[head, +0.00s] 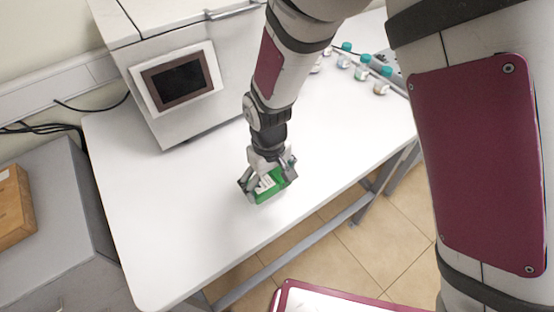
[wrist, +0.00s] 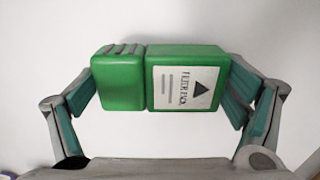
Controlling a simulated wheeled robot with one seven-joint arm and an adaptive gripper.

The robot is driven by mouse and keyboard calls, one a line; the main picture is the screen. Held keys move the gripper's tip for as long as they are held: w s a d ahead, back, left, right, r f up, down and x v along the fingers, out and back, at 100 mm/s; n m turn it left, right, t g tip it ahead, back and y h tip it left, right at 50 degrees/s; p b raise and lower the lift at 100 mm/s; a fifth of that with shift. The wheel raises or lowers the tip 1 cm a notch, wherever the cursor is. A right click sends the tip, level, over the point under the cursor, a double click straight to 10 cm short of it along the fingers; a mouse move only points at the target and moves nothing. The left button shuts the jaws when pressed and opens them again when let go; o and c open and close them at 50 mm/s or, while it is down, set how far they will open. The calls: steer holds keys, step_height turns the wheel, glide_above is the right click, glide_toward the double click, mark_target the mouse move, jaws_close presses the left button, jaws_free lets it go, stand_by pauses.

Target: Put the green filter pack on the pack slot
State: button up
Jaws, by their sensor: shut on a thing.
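The green filter pack (wrist: 188,78) is a green box with a white label and a ribbed end piece on its left in the wrist view. My gripper (wrist: 168,85) is shut on it, with one finger pad at each end of the pack. In the head view, the pack (head: 268,187) shows between the fingers of my gripper (head: 267,180), over the white table near its front edge. I cannot tell whether the pack touches the table. I cannot make out a pack slot in either view.
A white machine with a dark screen (head: 181,79) stands at the back left of the white table (head: 150,220). Several small bottles with teal caps (head: 362,68) stand at the back right. A grey cabinet at the left carries a wooden box (head: 12,207). The table's front left is clear.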

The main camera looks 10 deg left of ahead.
steer(key=w+b, duration=0.1)
steer(key=w, duration=0.1)
steer(key=w+b, duration=0.1)
steer(key=w, duration=0.2)
steer(key=w+a+b, duration=0.1)
steer(key=w+b, duration=0.1)
steer(key=w, duration=0.1)
steer(key=shift+f, duration=0.4)
steer(key=shift+f+b, duration=0.9)
steer(key=shift+f, duration=0.85)
steer(key=shift+r, duration=0.1)
steer(key=o, duration=0.9)
steer(key=shift+f, duration=0.2)
steer(key=shift+o, duration=0.4)
steer(key=shift+r, duration=0.1)
